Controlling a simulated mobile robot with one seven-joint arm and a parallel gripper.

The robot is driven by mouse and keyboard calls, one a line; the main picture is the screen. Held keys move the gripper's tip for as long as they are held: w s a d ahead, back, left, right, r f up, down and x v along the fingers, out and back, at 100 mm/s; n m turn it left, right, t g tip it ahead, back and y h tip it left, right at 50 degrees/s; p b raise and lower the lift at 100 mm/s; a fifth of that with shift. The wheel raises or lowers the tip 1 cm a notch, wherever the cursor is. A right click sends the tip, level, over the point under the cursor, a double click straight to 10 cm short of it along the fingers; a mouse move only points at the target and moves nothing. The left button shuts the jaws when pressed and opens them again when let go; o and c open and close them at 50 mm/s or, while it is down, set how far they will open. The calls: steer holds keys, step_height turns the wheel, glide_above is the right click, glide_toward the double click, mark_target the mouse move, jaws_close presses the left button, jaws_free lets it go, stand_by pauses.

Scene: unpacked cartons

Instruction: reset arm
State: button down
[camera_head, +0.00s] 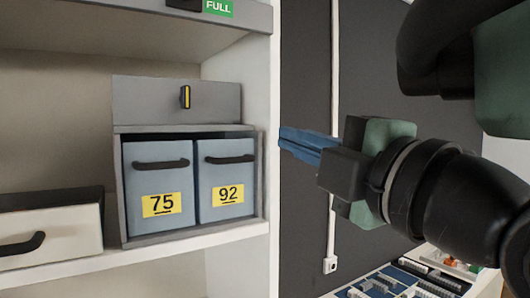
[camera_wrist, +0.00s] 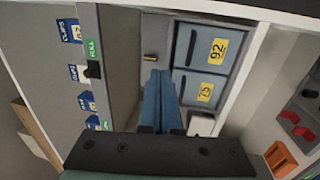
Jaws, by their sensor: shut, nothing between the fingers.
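My gripper (camera_head: 284,139) is in front of the dark wall panel, just right of the white shelf upright in the head view. Its long blue fingers are shut together with nothing between them. In the wrist view the gripper (camera_wrist: 158,75) points toward the grey drawer unit, apart from it. That unit (camera_head: 258,203) stands on the shelf with two blue-grey drawers, labelled 75 (camera_head: 160,182) and 92 (camera_head: 227,177), both closed. A grey box with a yellow-and-black knob (camera_head: 185,97) sits on top.
A white drawer box (camera_head: 50,232) with a black handle is at the left of the shelf. A green FULL label (camera_head: 218,7) is on the upper shelf edge. A tray with several small parts (camera_head: 400,280) lies low at right. Orange and red items (camera_wrist: 280,158) show in the wrist view.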

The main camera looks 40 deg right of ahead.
steer(key=w+a+f+m+t+y+b, duration=0.1)
steer(key=w+a+m+t+b, duration=0.2)
steer(key=a, duration=0.4)
steer(key=w+a+f+m+t+y+b, duration=0.1)
steer(key=w+a+f+m, duration=0.1)
steer(key=w+a+m, duration=0.45)
steer(key=s+a+m+t+y+b, duration=0.1)
steer(key=s+a+m+t, duration=0.1)
steer(key=a, duration=0.5)
steer(key=s+a+m+t+y+b, duration=0.1)
steer(key=s+a+m+t, duration=0.1)
steer(key=a, duration=0.6)
steer(key=s+m, duration=0.1)
steer(key=s, duration=0.1)
steer(key=shift+s+a+f+y, duration=0.3)
steer(key=shift+s+f+y, duration=0.1)
steer(key=shift+m, duration=0.25)
